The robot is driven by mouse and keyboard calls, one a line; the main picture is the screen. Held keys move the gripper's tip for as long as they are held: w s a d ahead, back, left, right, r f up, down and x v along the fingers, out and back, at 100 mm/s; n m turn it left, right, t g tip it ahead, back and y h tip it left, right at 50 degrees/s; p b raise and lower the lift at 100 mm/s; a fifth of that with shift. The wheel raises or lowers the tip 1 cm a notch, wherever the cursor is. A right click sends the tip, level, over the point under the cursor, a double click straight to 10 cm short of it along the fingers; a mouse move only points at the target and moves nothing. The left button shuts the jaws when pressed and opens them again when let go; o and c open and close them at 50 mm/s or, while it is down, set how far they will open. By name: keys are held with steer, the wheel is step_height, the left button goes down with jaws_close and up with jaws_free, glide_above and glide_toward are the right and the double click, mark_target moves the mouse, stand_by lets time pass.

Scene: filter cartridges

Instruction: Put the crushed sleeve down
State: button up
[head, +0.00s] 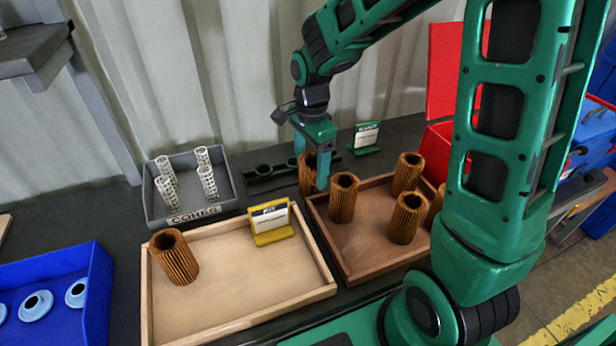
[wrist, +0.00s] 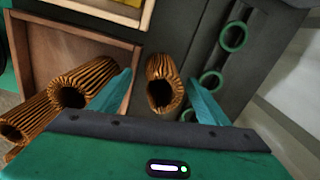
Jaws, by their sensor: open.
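The crushed sleeve (head: 304,181), a brown pleated tube with a squashed oval mouth, stands on the dark bench just behind the dark wooden tray (head: 340,275). In the wrist view the sleeve (wrist: 160,68) is between my two open fingers, with a gap visible on each side. My gripper (head: 318,178) is pointing down at it, and a finger hides part of it in the head view. Several other pleated sleeves (head: 343,198) stand in the dark tray; my arm partly hides one.
A light wooden tray (head: 240,318) holds one sleeve (head: 174,258) and a yellow sign (head: 270,222). A grey box (head: 190,212) holds white perforated cores. A rack with green rings (head: 262,172) and a green sign (head: 367,138) stand behind. A blue bin (head: 98,290) is at left.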

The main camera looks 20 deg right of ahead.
steer(key=shift+c, duration=0.4)
steer(key=c, duration=1.2)
steer(key=shift+o, duration=0.2)
steer(key=shift+r, duration=0.15)
